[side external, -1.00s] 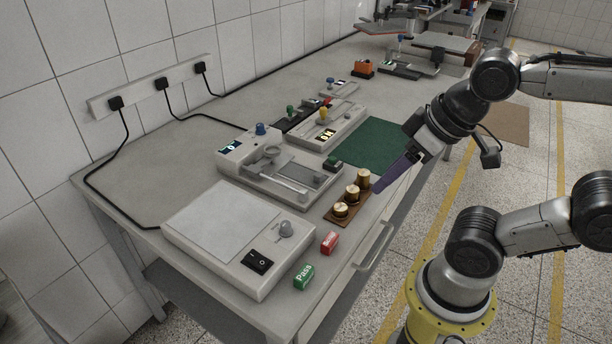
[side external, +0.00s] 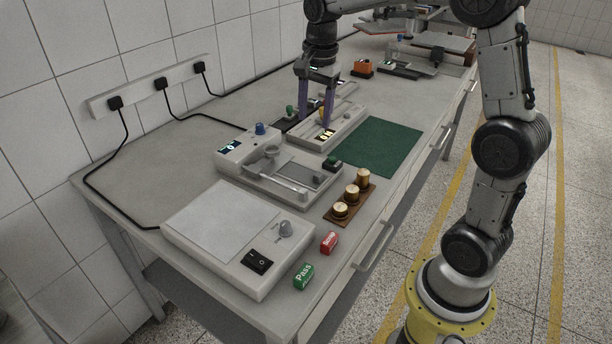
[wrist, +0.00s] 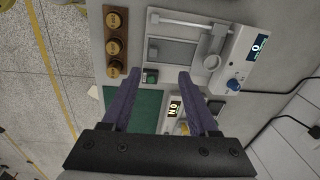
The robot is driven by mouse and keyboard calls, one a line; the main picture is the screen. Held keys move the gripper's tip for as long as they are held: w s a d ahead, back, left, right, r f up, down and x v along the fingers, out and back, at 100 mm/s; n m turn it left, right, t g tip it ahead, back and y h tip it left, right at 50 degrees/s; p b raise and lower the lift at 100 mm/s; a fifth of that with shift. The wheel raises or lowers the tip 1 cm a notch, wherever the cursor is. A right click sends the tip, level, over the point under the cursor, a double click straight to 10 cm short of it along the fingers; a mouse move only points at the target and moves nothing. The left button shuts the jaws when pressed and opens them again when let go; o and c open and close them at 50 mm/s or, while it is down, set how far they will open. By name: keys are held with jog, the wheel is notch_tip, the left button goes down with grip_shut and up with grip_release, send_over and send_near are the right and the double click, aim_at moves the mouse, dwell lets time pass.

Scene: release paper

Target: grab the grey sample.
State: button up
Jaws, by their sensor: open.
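My gripper (side external: 316,118) has two long purple fingers, spread apart with nothing between them. In the wrist view the fingertips of my gripper (wrist: 160,76) frame the small dark green block (wrist: 150,76). I cannot make out for certain which piece is the grey sample. A flat grey square (wrist: 177,53) lies on the nearer device, beyond the fingertips; I cannot tell if it is a loose sample or part of the device.
A green mat (side external: 377,146) lies right of the devices. Three brass weights (side external: 352,194) stand on a wooden holder. Red (side external: 329,243) and green (side external: 303,277) labelled blocks sit near the front edge. A large white-topped device (side external: 222,222) fills the near end.

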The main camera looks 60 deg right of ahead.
jog(key=g, duration=0.1)
send_over(318, 174)
notch_tip(318, 174, down, 5)
jog(key=shift+m, duration=0.3)
notch_tip(318, 174, down, 13)
grip_shut()
dwell(0.4)
